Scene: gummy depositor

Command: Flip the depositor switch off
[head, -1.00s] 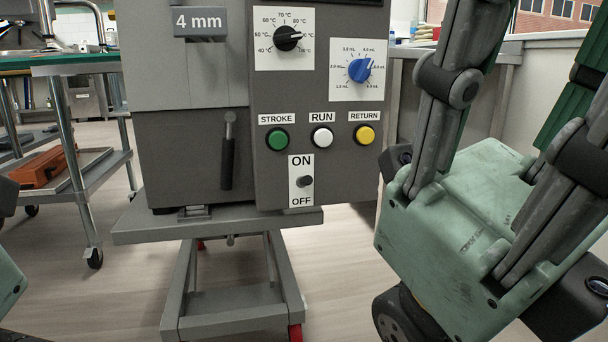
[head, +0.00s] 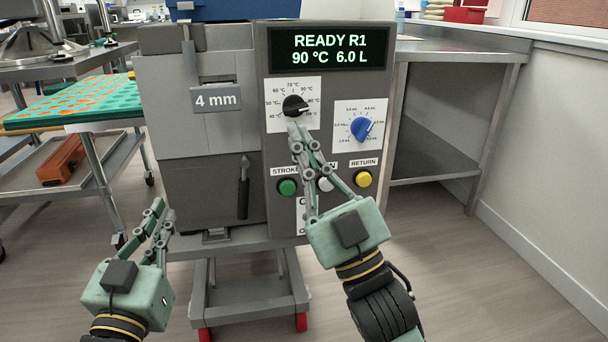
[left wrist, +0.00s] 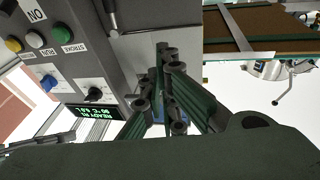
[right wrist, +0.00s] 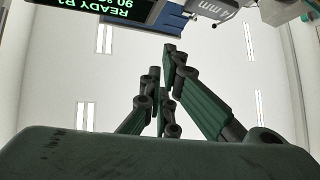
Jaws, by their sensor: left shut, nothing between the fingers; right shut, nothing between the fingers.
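The grey depositor (head: 205,140) stands ahead with its control panel on the right side. The switch's white plate (head: 300,213) shows only in part below the buttons in the head view; my right gripper covers the knob, so I cannot tell its position. In the left wrist view the ON label (left wrist: 42,15) of the plate shows at the upper left. My right gripper (head: 294,128) is shut and empty, fingers raised in front of the panel, tips just below the black temperature dial (head: 295,106). My left gripper (head: 163,208) is shut and empty, low and left of the panel.
The display (head: 330,48) reads READY R1, 90 °C, 6.0 L. Green (head: 287,187), white (head: 325,184) and yellow (head: 363,179) buttons and a blue dial (head: 361,128) are on the panel. A cart with a green mould tray (head: 95,101) is left; a steel table (head: 465,55) is right.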

